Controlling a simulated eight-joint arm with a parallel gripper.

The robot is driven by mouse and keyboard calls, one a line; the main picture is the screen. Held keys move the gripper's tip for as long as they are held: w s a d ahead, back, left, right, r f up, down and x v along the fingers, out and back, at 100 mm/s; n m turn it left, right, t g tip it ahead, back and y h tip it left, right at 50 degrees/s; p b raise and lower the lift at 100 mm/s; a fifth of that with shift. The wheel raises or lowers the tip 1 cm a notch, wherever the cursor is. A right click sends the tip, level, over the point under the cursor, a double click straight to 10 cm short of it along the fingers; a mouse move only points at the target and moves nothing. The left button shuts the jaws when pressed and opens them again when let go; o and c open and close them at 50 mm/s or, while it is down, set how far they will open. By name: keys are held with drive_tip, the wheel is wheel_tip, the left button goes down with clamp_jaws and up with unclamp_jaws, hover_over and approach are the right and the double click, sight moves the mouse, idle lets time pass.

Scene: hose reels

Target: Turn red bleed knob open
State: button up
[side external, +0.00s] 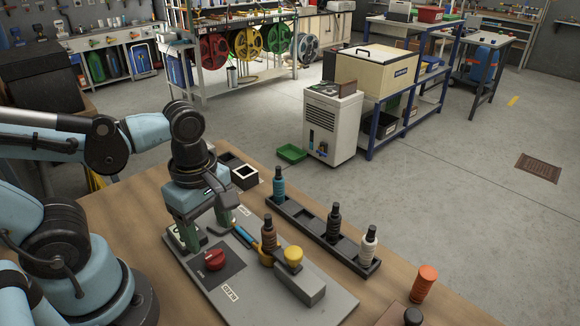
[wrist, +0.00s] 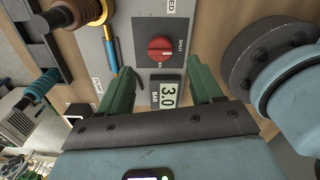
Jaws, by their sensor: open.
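The red bleed knob (side external: 214,260) sits on a dark square on the grey panel (side external: 332,309). In the wrist view the red knob (wrist: 160,49) lies beyond the fingertips, roughly midway between them, with a white mark on its face. My gripper (side external: 205,236) is above the panel, just behind the knob in the side view. In the wrist view my gripper (wrist: 163,75) has its two green fingers spread apart with nothing between them. A small display (wrist: 168,94) reading 3.0, labelled BAR, shows between the fingers.
A dark rack (side external: 306,222) with several bottles stands behind.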

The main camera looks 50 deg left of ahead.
sight(214, 255)
drive_tip(key=shift+f, duration=3.45)
drive_tip(key=c, duration=1.1)
drive_tip(key=shift+o, duration=0.2)
